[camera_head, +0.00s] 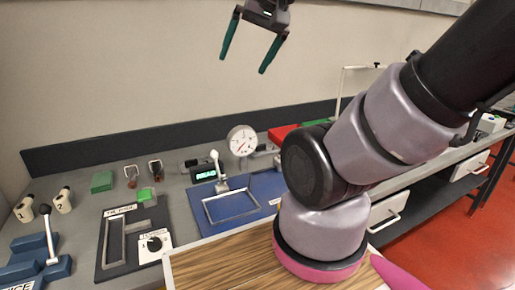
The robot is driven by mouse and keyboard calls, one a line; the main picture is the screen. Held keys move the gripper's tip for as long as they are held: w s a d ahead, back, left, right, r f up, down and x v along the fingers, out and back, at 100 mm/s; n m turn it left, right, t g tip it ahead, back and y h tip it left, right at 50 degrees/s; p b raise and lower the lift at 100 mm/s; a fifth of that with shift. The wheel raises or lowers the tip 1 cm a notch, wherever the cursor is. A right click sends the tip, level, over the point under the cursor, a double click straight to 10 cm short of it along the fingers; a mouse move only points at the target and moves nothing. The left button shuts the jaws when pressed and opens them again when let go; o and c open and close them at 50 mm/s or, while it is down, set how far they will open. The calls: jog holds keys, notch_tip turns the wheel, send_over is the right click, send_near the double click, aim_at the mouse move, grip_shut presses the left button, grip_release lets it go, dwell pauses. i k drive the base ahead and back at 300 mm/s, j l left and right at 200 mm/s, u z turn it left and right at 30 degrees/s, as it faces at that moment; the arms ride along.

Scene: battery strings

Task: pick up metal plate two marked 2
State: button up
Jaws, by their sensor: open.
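My gripper (243,64) hangs at the top of the head view, high above the bench. Its two dark green fingers are spread apart with nothing between them. No plate marked 2 can be clearly made out. Two small upright brownish pieces with dark tops, a left one (131,177) and a right one (156,169), stand at the back of the bench; no number is readable on them. A white container marked 2 (64,200) with a dark top tilts at the left, beside a similar one marked 1 (23,209).
A green block (102,181), a dark board with a grey frame (103,262), a blue board with a metal frame (261,188) and a round dial gauge (242,140) occupy the bench. A blue lever device (55,268) stands front left. My arm covers the right side.

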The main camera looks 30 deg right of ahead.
aim_at(263, 149)
jog(key=k+l+u, duration=0.2)
jog(key=l, duration=0.25)
jog(key=l+u, duration=0.15)
jog(key=l, duration=0.25)
jog(key=k+l+u, duration=0.2)
jog(key=l, duration=0.2)
